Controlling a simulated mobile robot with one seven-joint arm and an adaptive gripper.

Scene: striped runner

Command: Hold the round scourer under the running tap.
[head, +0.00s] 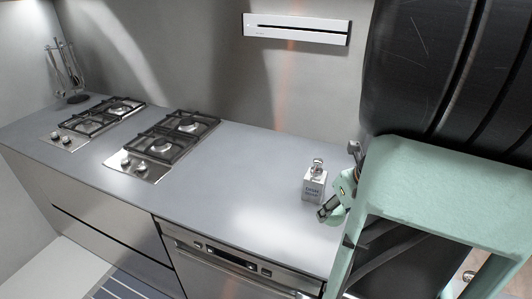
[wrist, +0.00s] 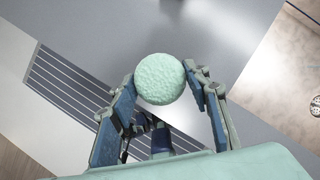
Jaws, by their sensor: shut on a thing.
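The round scourer (wrist: 160,79) is a pale green, rough-surfaced disc in the wrist view. My gripper (wrist: 160,82) is shut on it, with one blue-grey finger at each side. In the head view my gripper (head: 337,203) is partly hidden behind my own arm, at the right of the counter close to a soap bottle. The scourer cannot be made out there. No tap or running water can be clearly made out in either view; my arm covers the right of the head view.
The clear soap bottle (head: 314,184) stands on the grey counter (head: 225,185), just left of my gripper. Two gas hobs lie farther left, the nearer one (head: 165,143) beyond clear counter. A striped runner (wrist: 72,82) lies on the floor. A round perforated disc (wrist: 315,105) shows at the wrist view's right edge.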

